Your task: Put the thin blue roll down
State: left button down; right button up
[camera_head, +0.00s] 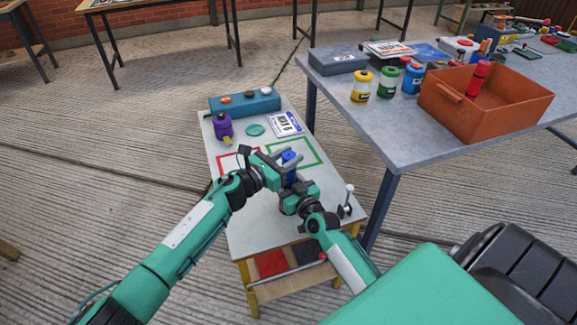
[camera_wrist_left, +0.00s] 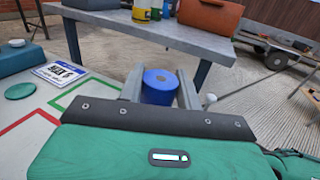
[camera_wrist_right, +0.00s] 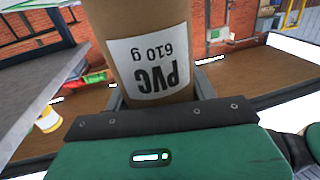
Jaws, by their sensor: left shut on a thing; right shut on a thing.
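The thin blue roll (camera_head: 288,156) shows as a small blue patch between the two grippers, above the small table's top. In the left wrist view the roll (camera_wrist_left: 159,87) stands between the fingers of my left gripper (camera_head: 283,160), which is shut on it. My right gripper (camera_head: 292,184) is shut just below and nearer. In the right wrist view it holds a tan cylinder (camera_wrist_right: 145,40) with a white label reading PVC 610 g upside down. I cannot tell whether this is the same roll. The roll's lower end is hidden by the grippers.
A grey table (camera_head: 400,150) with jars and an orange crate (camera_head: 470,117) stands right.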

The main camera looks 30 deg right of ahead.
pick_arm(q)
jog(key=shift+f, duration=1.75)
jog(key=c, duration=1)
grip_release()
jog(key=shift+f, duration=0.15)
jog(key=shift+o, duration=0.2)
jog(key=s+a, duration=0.2)
jog(key=a, duration=1)
jog(key=shift+r, duration=0.2)
